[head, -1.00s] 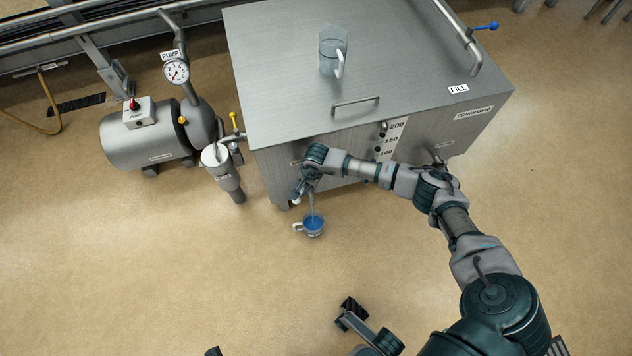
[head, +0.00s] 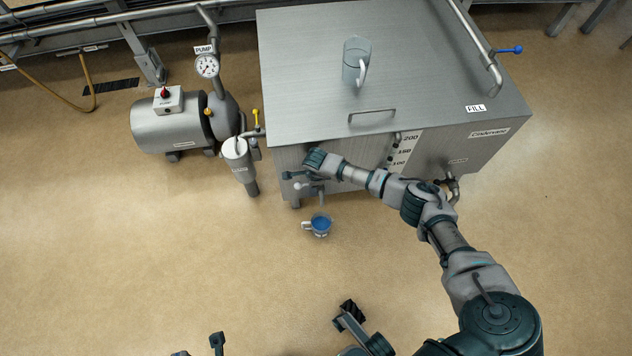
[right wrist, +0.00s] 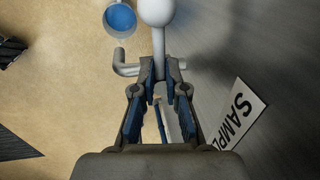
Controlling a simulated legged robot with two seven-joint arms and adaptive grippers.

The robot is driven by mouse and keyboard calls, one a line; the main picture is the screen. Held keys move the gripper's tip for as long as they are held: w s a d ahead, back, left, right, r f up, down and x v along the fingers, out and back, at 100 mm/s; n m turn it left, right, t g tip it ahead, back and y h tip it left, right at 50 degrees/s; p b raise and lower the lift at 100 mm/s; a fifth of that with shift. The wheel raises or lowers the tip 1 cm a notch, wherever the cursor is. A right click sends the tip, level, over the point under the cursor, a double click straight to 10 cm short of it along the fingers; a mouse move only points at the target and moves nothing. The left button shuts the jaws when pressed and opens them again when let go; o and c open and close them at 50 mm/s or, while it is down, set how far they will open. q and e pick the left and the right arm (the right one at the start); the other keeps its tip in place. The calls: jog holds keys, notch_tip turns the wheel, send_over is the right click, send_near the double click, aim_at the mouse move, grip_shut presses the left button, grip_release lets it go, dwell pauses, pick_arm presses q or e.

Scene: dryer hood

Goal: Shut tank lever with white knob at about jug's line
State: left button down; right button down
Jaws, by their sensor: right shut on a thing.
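The steel tank (head: 300,110) has a sample valve low on its near left front. Its lever ends in a round white knob (right wrist: 155,10) in the right wrist view. My right gripper (right wrist: 161,72) is shut on the lever's shaft, behind the knob; it shows at the valve in the head view (head: 294,180). A bent spout (right wrist: 125,65) lies beside the lever. The jug (head: 319,226) with blue liquid stands on the floor below the spout and shows in the wrist view (right wrist: 120,18). I cannot make out its line. Dark tips at the bottom left may be my left gripper (head: 199,348).
A SAMPLE label (right wrist: 240,113) is on the tank front beside the gripper. A clear jug (head: 356,62) stands on the tank lid. The pump (head: 180,125) and a filter with a yellow handle (head: 240,160) stand left. The near floor is open.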

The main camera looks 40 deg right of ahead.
jog(key=shift+w+a+m, duration=0.1)
jog(key=shift+a+m, duration=0.05)
jog(key=shift+m, duration=0.15)
jog(key=c, duration=1.2)
grip_release()
jog(key=shift+r, duration=0.15)
notch_tip(320, 180, up, 11)
jog(key=s+a, duration=0.1)
jog(key=s, duration=0.1)
jog(key=shift+r, duration=0.15)
